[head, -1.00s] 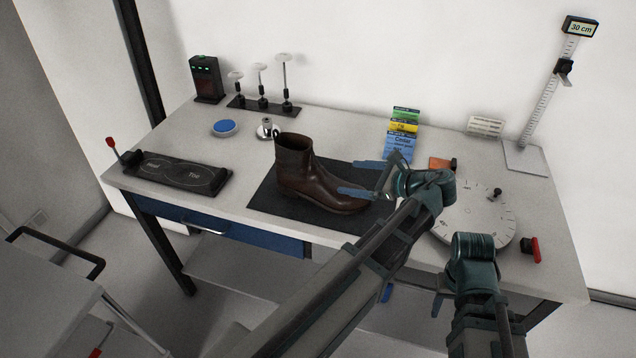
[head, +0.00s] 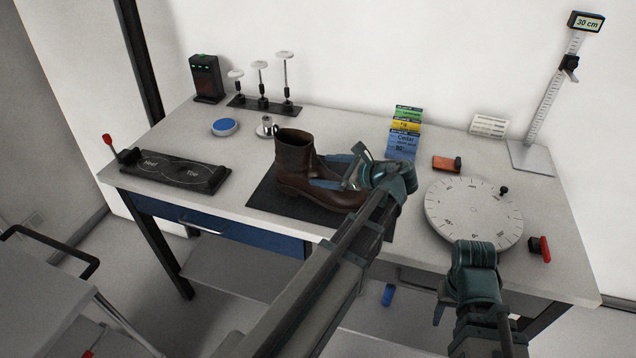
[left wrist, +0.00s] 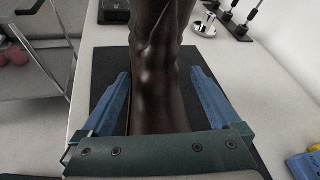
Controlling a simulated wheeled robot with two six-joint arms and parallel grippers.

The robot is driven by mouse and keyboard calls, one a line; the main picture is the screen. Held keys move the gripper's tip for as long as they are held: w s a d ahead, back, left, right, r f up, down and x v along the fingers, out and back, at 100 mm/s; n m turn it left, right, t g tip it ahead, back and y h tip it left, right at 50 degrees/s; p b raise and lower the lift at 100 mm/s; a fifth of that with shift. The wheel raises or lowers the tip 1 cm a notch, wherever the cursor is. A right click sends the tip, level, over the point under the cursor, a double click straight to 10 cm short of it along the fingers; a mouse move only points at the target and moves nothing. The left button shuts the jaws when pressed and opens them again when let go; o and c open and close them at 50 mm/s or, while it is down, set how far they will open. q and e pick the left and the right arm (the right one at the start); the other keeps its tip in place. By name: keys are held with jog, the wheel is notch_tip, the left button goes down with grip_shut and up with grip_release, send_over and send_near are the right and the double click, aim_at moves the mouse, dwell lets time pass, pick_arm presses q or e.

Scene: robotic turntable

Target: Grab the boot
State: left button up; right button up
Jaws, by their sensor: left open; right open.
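The dark brown boot (head: 297,168) stands upright on a black mat (head: 268,200) in the head view, its toe to the right. My left gripper (head: 337,171) is open around the front part of the boot, with one blue finger on each side. In the left wrist view, the boot (left wrist: 158,80) runs between the two spread fingers of the left gripper (left wrist: 160,100). Dark gaps show beside it, and I cannot tell whether a finger touches it. My right gripper (head: 440,300) is low at the table's front edge, empty and mostly hidden behind its wrist.
A round white turntable dial (head: 473,212) lies right of the mat. A black heel-and-toe plate (head: 175,172) is at the left. A blue button (head: 225,127), a small metal piece (head: 266,127) and stands (head: 262,85) are behind the boot. A height gauge (head: 550,100) stands back right.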

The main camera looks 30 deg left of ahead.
pick_arm(q)
jog(key=shift+a+f, duration=0.25)
jog(key=shift+a, duration=0.3)
jog(key=shift+r, duration=0.1)
grip_shut()
